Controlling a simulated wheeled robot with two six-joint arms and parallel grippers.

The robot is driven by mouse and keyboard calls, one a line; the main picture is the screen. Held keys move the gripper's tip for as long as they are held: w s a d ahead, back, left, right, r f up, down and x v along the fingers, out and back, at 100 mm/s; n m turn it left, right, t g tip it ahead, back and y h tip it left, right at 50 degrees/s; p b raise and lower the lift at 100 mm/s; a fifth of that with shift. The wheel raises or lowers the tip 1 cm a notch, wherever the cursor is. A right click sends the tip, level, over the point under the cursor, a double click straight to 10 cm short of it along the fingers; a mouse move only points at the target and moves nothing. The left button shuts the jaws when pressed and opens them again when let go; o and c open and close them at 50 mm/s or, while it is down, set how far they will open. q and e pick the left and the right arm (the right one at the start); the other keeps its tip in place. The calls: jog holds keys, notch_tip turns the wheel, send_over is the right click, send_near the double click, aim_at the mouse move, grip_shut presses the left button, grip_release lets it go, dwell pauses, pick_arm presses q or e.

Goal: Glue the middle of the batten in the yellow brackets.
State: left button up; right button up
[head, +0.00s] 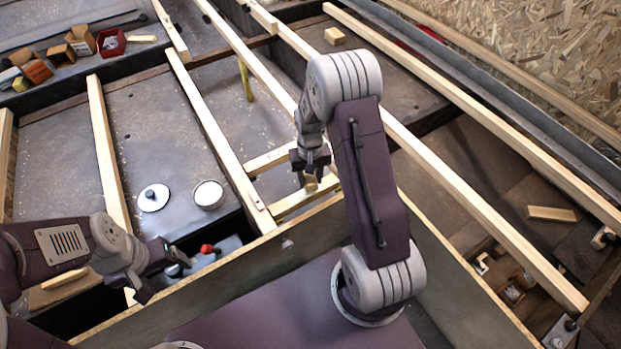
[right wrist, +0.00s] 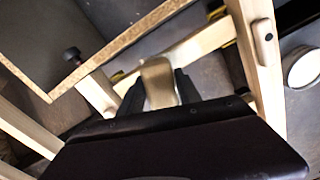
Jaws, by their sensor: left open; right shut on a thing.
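My right gripper (head: 311,172) is shut on a small tan piece (head: 311,184), which also shows between its fingers in the right wrist view (right wrist: 158,82). The gripper is over a short pale batten (head: 288,203) that spans two long wooden rails. In the right wrist view a pale crosspiece (right wrist: 196,46) lies behind the held piece, with bits of yellow (right wrist: 118,76) that may be the brackets. Whether the held piece touches the batten cannot be told. My left gripper (head: 158,271) is open and empty at the lower left.
A second crosspiece (head: 270,158) lies behind the batten. A white round pot (head: 208,195) and a knobbed white disc (head: 153,198) stand left of the rails. A red knob (head: 206,249) is near my left gripper. A wooden board edge (head: 270,262) runs in front. Small boxes (head: 80,40) stand far left.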

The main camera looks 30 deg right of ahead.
jog(key=shift+r+p, duration=2.05)
jog(key=shift+r, duration=0.3)
jog(key=shift+s+f, duration=0.1)
